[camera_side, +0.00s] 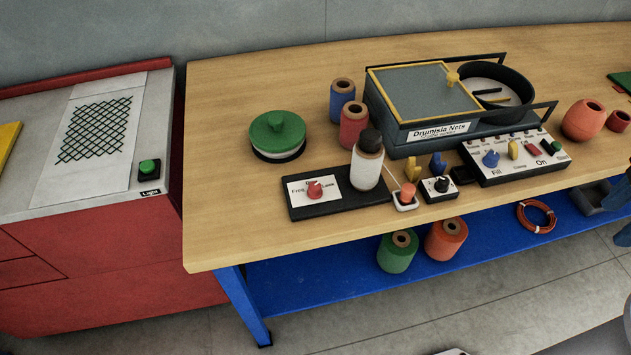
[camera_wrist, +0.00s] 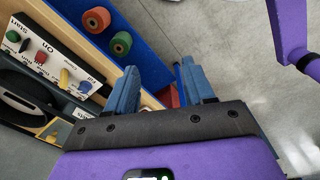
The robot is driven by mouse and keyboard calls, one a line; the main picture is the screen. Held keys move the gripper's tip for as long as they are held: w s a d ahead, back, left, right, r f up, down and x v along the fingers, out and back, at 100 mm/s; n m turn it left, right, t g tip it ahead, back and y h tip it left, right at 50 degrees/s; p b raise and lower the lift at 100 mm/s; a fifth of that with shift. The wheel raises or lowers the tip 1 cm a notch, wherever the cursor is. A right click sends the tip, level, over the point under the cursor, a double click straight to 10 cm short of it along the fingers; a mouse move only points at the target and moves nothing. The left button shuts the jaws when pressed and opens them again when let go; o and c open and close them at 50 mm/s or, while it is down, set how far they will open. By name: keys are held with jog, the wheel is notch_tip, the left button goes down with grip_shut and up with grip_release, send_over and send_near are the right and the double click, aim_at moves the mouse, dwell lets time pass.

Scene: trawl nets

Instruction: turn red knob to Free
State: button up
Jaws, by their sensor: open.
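The red knob (camera_side: 314,190) sits on a white label plate (camera_side: 329,199) at the left end of a low black base (camera_side: 318,211), near the front of the wooden table. "Free" is printed to the left of the knob; other small labels stand above it and to its right. I cannot tell for sure which label it points to. My gripper (camera_wrist: 163,85) shows its two blue fingers apart in the wrist view, with nothing between them. In the side view only blue finger parts (camera_side: 618,196) show at the right edge, far from the knob. The wrist view does not show the red knob.
A white bottle-like spool with a black top (camera_side: 368,165) stands on the black base, right of the knob. An orange-red button (camera_side: 407,193), a small black dial box (camera_side: 438,187) and a control panel (camera_side: 515,158) follow rightward. A green-lidded pot (camera_side: 277,133) stands behind.

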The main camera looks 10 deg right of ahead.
jog(key=w+a+r+m, duration=0.2)
jog(key=w+a+m, duration=0.3)
jog(key=w+a, duration=0.4)
jog(key=w+a+r+m, duration=0.35)
jog(key=w+a, duration=0.45)
jog(key=a, duration=0.4)
jog(key=m, duration=1.1)
send_over(315, 185)
notch_tip(315, 185, down, 4)
jog(key=shift+h, duration=0.4)
notch_tip(315, 185, down, 17)
jog(key=shift+f, duration=0.1)
grip_shut()
